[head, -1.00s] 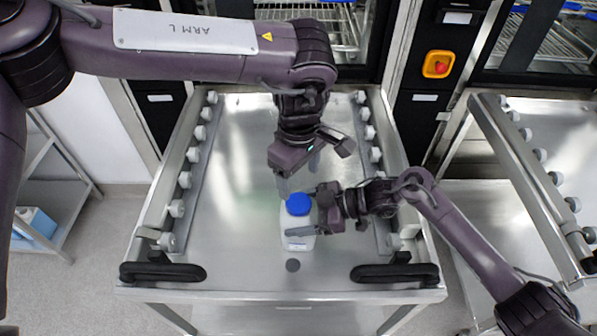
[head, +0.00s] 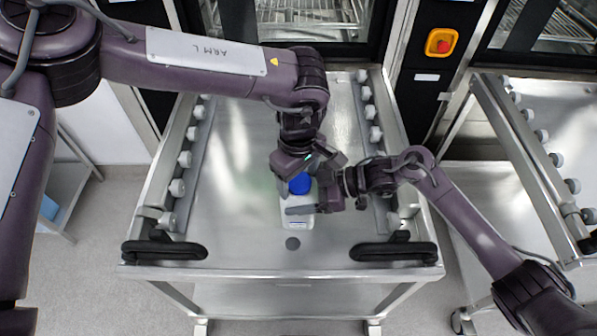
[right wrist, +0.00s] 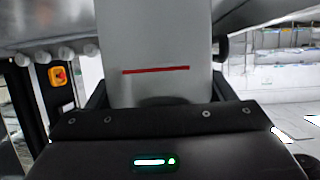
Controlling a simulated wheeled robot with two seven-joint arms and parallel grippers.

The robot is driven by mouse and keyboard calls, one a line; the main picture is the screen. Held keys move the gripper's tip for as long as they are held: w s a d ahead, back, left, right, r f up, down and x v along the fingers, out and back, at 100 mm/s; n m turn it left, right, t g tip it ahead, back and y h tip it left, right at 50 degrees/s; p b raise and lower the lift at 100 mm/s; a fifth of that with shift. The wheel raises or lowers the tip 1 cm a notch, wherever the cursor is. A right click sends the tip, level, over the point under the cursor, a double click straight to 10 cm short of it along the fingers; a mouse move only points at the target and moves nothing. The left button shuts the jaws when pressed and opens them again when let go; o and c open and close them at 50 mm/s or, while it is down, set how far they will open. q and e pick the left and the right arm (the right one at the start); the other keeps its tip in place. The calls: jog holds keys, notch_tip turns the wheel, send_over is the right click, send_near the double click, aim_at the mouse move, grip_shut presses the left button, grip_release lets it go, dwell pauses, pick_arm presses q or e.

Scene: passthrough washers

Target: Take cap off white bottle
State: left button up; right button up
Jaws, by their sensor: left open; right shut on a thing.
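The white bottle (head: 295,218) with its blue cap (head: 299,184) stands upright on the steel trolley top. My right gripper (head: 312,207) is shut on the bottle body from the right. In the right wrist view the bottle (right wrist: 158,50), with a red line on it, fills the space between the fingers. My left gripper (head: 298,178) is over the bottle top, with its open jaws around or just above the cap. The cap is partly hidden by the left gripper, and contact with it cannot be told.
The trolley top (head: 250,130) has roller rails (head: 182,160) on both sides and black handles (head: 165,250) at the front. A second trolley (head: 560,120) stands at the right. Washer doors (head: 310,20) are at the back. The trolley top left of the bottle is clear.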

pick_arm(q)
jog(key=shift+c, duration=0.4)
jog(key=c, duration=0.9)
jog(key=n, duration=0.4)
jog(key=shift+n, duration=0.4)
jog(key=shift+c, duration=0.2)
jog(key=n, duration=0.4)
jog(key=shift+n, duration=0.4)
jog(key=n, duration=0.7)
jog(key=o, duration=1.1)
